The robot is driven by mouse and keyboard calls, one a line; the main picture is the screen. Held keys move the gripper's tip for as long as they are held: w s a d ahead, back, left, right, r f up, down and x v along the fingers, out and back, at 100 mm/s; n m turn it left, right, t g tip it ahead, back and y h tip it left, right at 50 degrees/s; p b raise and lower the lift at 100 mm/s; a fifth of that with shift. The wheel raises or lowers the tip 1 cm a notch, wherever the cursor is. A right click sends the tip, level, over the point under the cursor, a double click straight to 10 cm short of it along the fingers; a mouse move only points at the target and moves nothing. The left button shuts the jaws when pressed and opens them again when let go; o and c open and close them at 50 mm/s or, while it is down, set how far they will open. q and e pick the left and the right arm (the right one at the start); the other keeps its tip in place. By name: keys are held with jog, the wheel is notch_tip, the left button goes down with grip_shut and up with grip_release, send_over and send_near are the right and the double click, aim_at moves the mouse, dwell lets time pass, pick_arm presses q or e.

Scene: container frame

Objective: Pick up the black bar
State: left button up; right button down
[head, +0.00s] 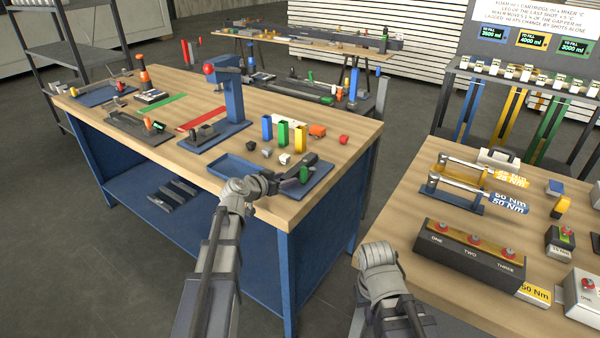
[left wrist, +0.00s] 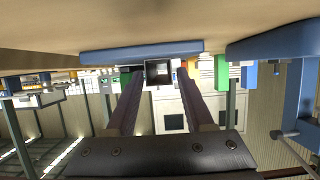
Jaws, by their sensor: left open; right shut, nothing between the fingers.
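In the head view I cannot pick out the bar from the dark gripper. My right gripper is hidden; only its arm shows.
Blue, yellow and green blocks (head: 283,134) stand behind the tray. A blue post stand (head: 235,100) rises further back. A second table at right holds a box with red buttons (head: 470,252) and torque tools (head: 470,180). Bare wood lies along the bench's front edge.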

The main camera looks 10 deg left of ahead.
pick_arm(q)
jog(key=shift+w, duration=0.15)
jog(key=shift+c, duration=0.2)
grip_shut()
